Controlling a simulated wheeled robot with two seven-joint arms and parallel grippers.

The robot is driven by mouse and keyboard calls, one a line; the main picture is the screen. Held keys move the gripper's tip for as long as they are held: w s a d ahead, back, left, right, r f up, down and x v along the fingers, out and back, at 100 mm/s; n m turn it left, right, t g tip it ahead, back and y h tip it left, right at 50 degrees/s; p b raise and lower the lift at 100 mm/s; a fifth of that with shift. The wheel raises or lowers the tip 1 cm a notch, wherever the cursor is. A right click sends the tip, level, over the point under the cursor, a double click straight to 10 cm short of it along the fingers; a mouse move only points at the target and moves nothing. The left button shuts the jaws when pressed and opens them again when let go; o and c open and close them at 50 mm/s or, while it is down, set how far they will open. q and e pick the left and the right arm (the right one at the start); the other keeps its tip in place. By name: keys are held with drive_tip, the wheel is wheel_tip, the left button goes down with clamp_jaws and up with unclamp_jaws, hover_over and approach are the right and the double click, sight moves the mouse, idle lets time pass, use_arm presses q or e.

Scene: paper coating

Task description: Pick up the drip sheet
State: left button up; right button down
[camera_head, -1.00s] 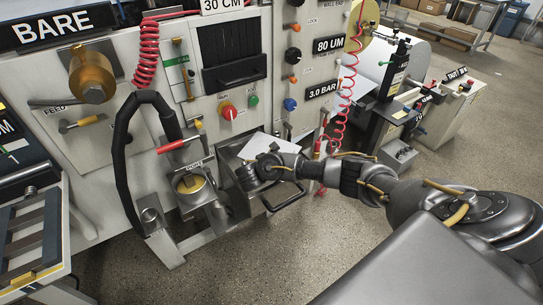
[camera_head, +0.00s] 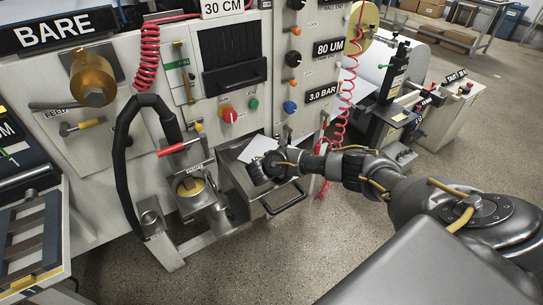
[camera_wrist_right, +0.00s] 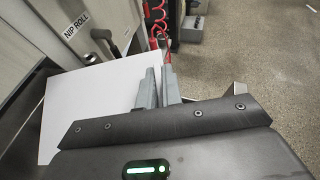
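The drip sheet (camera_head: 258,149) is a plain white sheet at the metal tray (camera_head: 237,168) low on the machine's front. In the right wrist view the sheet (camera_wrist_right: 90,100) fills the left half, and its right edge runs in between my fingers. My right gripper (camera_wrist_right: 160,88) has its two grey fingers almost together, with the sheet's edge in the narrow gap. In the head view my right gripper (camera_head: 262,168) is at the sheet's lower right side and hides part of it. My left gripper is not in view.
A black tray handle (camera_head: 285,203) sticks out below my right wrist. A pot (camera_head: 190,186) and a thick black hose (camera_head: 122,150) are to the left. A red coiled hose (camera_head: 340,105) hangs to the right. Open floor (camera_head: 300,245) lies in front.

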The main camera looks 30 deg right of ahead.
drive_tip(key=shift+a, duration=0.1)
idle(0.3)
drive_tip(key=shift+s+a+r, duration=0.15)
drive_tip(key=shift+a+r, duration=0.25)
drive_tip(key=shift+r, duration=0.05)
drive_tip(key=v, duration=0.3)
drive_tip(key=r+p+v, duration=0.1)
drive_tip(key=v, duration=0.2)
drive_tip(key=shift+d+p, duration=0.1)
drive_tip(key=shift+p, duration=0.2)
drive_tip(key=p+v, duration=0.8)
drive_tip(key=p, duration=0.2)
drive_tip(key=shift+r, duration=0.4)
